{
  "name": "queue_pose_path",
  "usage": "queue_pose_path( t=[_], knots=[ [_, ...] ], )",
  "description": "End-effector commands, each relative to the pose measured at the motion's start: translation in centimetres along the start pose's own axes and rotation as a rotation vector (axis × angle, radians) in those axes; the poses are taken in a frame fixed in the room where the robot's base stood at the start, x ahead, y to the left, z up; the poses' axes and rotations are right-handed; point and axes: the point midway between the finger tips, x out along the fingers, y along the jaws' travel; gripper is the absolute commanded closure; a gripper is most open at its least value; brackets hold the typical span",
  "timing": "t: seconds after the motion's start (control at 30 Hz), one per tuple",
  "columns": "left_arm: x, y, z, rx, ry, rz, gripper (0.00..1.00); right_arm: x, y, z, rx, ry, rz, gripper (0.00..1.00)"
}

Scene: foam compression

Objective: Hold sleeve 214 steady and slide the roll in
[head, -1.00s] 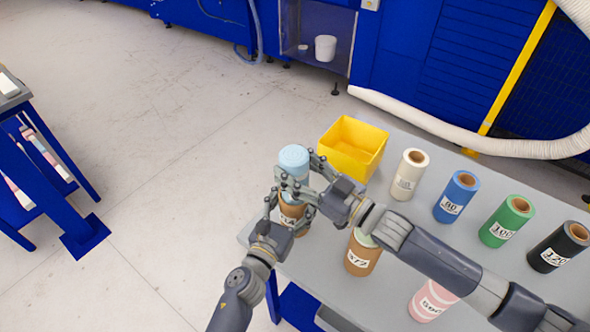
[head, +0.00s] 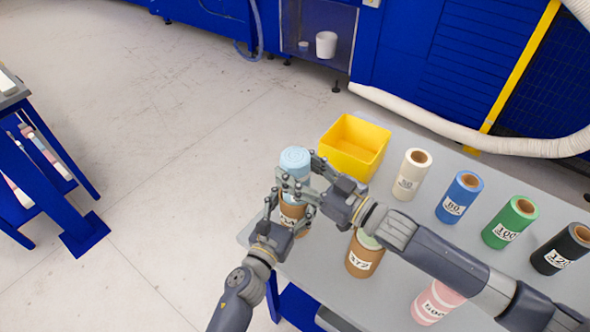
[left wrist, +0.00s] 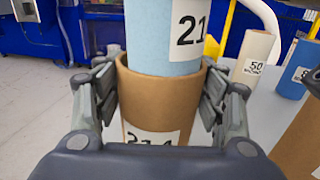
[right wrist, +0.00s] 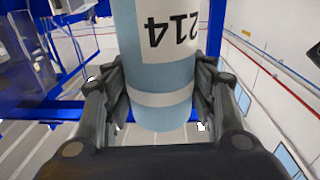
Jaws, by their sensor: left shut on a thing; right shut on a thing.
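Sleeve 214 is a brown cardboard tube (head: 292,211) with a white label, upright near the table's left corner. My left gripper (head: 289,203) is shut around it; in the left wrist view the sleeve (left wrist: 158,112) sits between both fingers. The roll is light blue (head: 295,158) with a white 214 label, upright above the sleeve. My right gripper (head: 296,180) is shut on it, and the roll fills the jaws in the right wrist view (right wrist: 160,75). In the left wrist view the roll's lower end (left wrist: 160,62) is at the sleeve's mouth; its depth inside is unclear.
A yellow bin (head: 354,147) stands behind. White (head: 411,175), blue (head: 459,197), green (head: 510,222) and black (head: 561,248) rolls stand along the far side of the grey table (head: 400,240). Another brown sleeve (head: 364,255) and a pink striped roll (head: 436,302) stand near the right arm.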

Motion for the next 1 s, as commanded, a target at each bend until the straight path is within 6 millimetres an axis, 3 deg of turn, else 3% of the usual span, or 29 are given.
queue_pose_path(
  t=[0.03,1.0],
  knots=[
    [0.0,0.2,-0.1,0.002,-0.001,0.004,0.61,-0.5,-0.1,2.0,0.012,-0.038,0.004,0.71],
    [0.0,0.1,0.1,0.001,0.001,0.003,0.61,-0.1,-0.1,-4.2,0.009,-0.018,0.001,0.71]
  ],
)
